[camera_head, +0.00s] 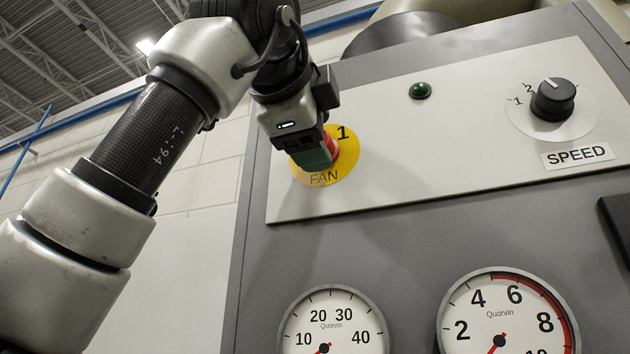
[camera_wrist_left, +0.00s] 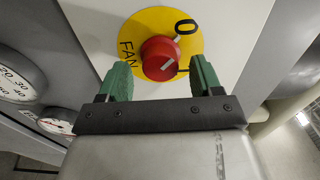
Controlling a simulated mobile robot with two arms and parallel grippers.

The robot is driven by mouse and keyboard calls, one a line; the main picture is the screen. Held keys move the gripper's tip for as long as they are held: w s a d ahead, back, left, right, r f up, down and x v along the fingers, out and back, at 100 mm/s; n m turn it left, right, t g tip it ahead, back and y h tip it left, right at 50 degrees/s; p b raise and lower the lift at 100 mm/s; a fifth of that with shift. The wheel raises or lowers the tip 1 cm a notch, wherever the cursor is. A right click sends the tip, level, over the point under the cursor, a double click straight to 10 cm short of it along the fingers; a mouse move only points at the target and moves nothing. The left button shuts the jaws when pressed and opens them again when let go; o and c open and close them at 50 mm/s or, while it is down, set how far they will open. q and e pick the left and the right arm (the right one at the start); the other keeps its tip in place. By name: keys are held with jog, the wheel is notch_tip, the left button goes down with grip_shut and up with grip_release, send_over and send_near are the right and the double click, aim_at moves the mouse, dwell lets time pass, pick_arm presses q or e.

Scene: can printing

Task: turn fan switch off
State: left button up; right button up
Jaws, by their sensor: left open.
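The red fan knob (camera_wrist_left: 160,50) sits on a round yellow plate (camera_wrist_left: 128,28) marked FAN, 0 and 1. In the left wrist view a white line on the knob's face points toward the 1, which is partly hidden by a finger. My left gripper (camera_wrist_left: 159,64) is open, with one green finger on each side of the knob; contact cannot be told. In the head view my left gripper (camera_head: 316,160) covers much of the yellow plate (camera_head: 350,150), and only a bit of the red knob (camera_head: 331,144) shows. My right gripper is not in view.
On the same panel are a dark green lamp (camera_head: 420,90) and a black SPEED knob (camera_head: 553,99) at the right. Two round gauges (camera_head: 333,318) (camera_head: 508,312) sit below. A dark block (camera_head: 617,230) is at the right edge. The panel between lamp and fan plate is clear.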

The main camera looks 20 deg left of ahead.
pick_arm(q)
jog(key=s+b, duration=0.2)
jog(key=s, duration=0.8)
jog(key=shift+s+a, duration=0.2)
jog(key=shift+a, duration=0.05)
